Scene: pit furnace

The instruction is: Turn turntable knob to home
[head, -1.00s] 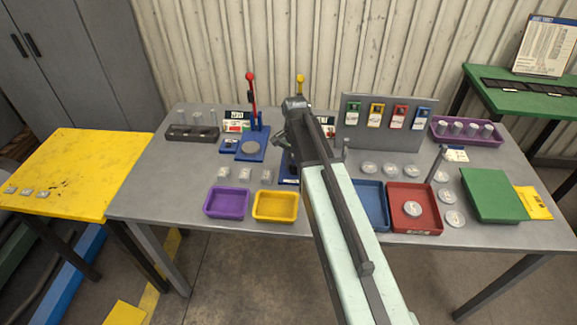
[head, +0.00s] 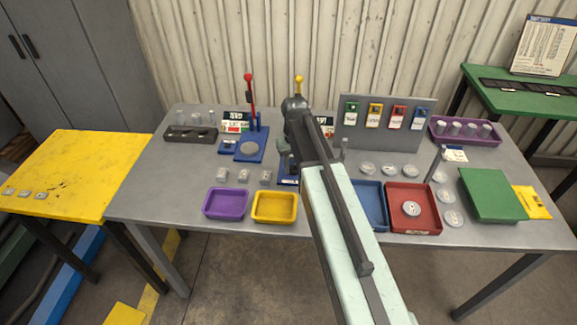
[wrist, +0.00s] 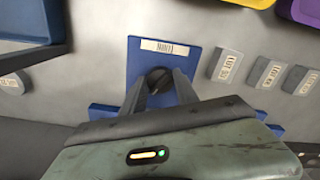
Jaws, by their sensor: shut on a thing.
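The dark round knob (wrist: 158,80) sits on a blue base plate (wrist: 146,58) with a white printed label. The same plate shows partly in the head view (head: 288,182), in front of a yellow-topped lever. My gripper (wrist: 159,83) points down over the plate, with its two fingers closed on the knob's sides. In the head view my gripper (head: 286,162) is small and partly hidden by my arm. The knob itself is hidden there, and I cannot read its pointer or a home mark.
A blue press (head: 249,147) with a red lever stands to the left, the yellow lever (head: 299,86) behind my arm. Small grey blocks (head: 243,175), a purple tray (head: 226,203) and a yellow tray (head: 275,207) lie close by. Blue and red trays (head: 413,190) are to the right.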

